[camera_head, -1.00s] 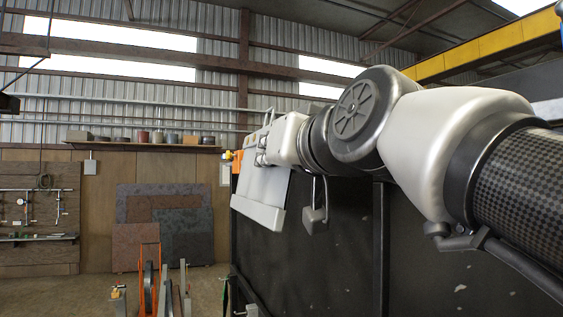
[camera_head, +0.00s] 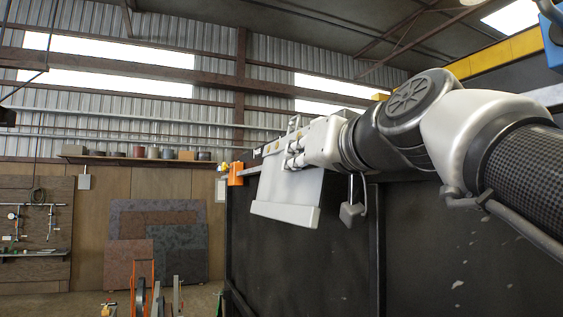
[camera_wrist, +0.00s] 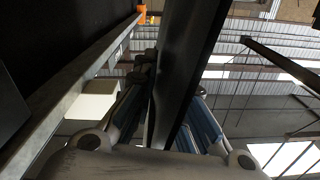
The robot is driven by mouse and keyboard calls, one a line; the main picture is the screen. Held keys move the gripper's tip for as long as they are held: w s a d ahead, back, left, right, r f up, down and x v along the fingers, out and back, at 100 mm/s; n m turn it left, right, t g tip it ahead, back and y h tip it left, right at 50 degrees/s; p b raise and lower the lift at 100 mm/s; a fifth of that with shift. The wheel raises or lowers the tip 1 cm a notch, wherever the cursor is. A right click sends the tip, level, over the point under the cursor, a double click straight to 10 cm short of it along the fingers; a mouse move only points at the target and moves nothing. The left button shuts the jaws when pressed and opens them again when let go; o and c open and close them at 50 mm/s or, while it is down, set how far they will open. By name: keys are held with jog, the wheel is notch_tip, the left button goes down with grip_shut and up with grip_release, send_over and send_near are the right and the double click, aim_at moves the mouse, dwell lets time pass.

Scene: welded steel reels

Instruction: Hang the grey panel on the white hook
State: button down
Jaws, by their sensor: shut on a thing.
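The grey panel (camera_head: 287,188) hangs below my gripper (camera_head: 292,146) in the head view, close in front of the tall black wall. It is a pale, roughly rectangular sheet, slightly tilted, with a thick strip along its bottom edge. My gripper is shut on its upper part. In the wrist view the panel (camera_wrist: 190,45) is a dark, near edge-on band running up between the fingers of my gripper (camera_wrist: 172,88). I cannot pick out the white hook with certainty. The panel's top and its far side are partly hidden by my gripper.
The black wall (camera_head: 290,260) fills the lower middle and right. An orange clamp (camera_head: 236,173) sits at a rail left of the panel. Stone slabs (camera_head: 180,240) lean on the back wall. Several reels and frames (camera_head: 143,298) stand on the floor.

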jog(key=shift+w+d+f+b, duration=0.2)
jog(key=shift+d+f+b, duration=0.05)
jog(key=shift+d+b, duration=0.3)
jog(key=shift+w+d+f+b, duration=0.25)
jog(key=shift+d+b, duration=0.15)
jog(key=shift+d, duration=0.15)
dwell(0.6)
jog(key=c, duration=1.6)
grip_release()
jog(key=shift+c, duration=0.2)
jog(key=shift+o, duration=0.4)
jog(key=shift+f, duration=0.15)
jog(key=v, duration=0.8)
